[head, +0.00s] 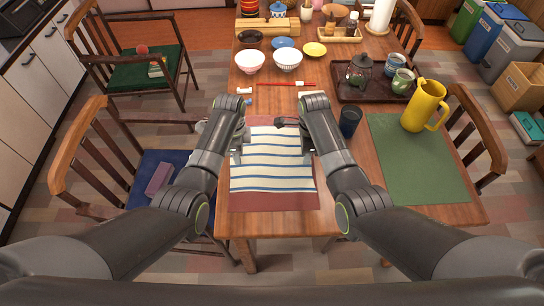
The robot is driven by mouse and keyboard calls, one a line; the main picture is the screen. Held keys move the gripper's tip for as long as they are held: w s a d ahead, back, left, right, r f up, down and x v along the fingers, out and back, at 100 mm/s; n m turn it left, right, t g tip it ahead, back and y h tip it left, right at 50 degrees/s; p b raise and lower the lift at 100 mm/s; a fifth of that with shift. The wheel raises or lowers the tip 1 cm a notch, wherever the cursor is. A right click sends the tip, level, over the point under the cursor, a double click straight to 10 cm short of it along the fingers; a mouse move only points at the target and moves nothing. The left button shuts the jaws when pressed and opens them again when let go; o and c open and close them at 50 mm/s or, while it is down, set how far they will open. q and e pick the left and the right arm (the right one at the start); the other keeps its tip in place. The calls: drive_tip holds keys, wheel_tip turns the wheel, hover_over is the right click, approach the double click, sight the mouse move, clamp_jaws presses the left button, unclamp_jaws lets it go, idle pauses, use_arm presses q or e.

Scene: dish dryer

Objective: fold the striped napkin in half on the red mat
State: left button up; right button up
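The striped napkin (272,166), white with dark blue stripes, lies spread out and flat on the red mat (275,202). The mat shows below the napkin, along the table's front edge, and in a strip above it. My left gripper (238,155) is at the napkin's upper left edge. My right gripper (308,153) is at its upper right edge. The forearms partly cover the napkin's upper corners. The fingertips are small and partly hidden, so I cannot tell whether either gripper is open or touches the cloth.
A dark cup (350,121) stands close to the right of my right arm. A yellow pitcher (424,106) stands on a green mat (418,165). Red chopsticks (287,84) and bowls (288,60) lie beyond the napkin.

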use_arm(q)
clamp_jaws()
use_arm(e)
clamp_jaws()
use_arm(q)
drive_tip(key=shift+r, duration=0.1)
